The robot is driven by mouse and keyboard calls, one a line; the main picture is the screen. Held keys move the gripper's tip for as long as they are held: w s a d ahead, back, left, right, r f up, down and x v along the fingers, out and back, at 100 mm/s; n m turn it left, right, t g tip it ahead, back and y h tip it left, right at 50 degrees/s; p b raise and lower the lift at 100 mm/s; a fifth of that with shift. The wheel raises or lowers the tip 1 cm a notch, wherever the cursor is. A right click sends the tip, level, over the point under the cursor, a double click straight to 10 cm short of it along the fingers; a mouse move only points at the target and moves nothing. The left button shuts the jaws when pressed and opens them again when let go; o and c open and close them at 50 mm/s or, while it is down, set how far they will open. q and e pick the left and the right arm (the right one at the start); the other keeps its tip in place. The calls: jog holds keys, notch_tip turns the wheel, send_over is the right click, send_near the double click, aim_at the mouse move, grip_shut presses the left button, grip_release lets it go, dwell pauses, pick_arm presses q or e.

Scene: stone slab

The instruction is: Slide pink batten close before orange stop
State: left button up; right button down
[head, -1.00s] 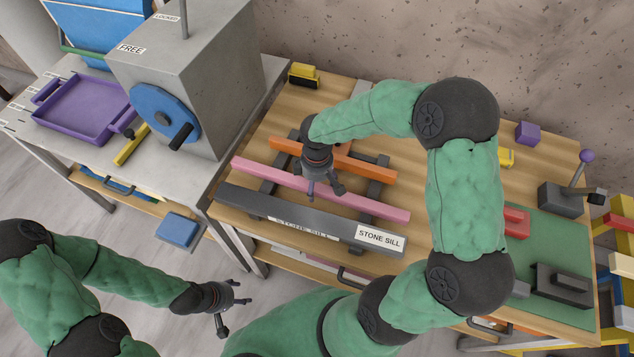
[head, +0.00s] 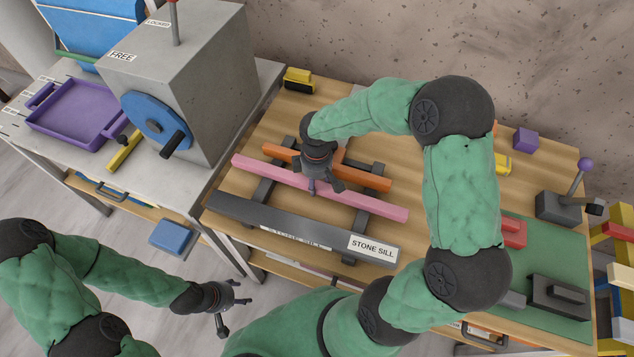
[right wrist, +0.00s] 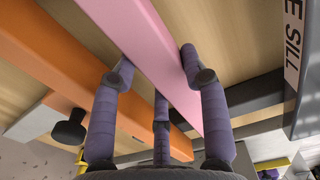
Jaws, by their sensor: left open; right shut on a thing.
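The pink batten (head: 362,203) lies across two dark rails (head: 266,180), between the orange stop (head: 372,181) and the grey stone sill (head: 300,231). It runs roughly parallel to the stop, with a narrow gap between them. My right gripper (head: 312,188) is above the batten's middle and shut on it; the right wrist view shows fingers on both sides of the pink batten (right wrist: 165,65). The orange stop (right wrist: 55,60) is left of it there, with bare wood between. The gripper hides part of both bars in the head view. My left gripper (head: 232,303) is open and empty, off the table.
A dark knob (right wrist: 69,131) stands beside the orange stop. A yellow-black block (head: 299,80) and a purple block (head: 525,140) are at the back of the table. A green mat (head: 550,252) with dark fixtures is at right. A purple tray (head: 75,110) sits on the left bench.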

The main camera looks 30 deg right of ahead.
jog(key=shift+w+d, duration=0.35)
jog(key=shift+d, duration=0.15)
jog(key=c, duration=0.6)
grip_release()
jog(key=shift+o, duration=0.2)
notch_tip(320, 180, up, 12)
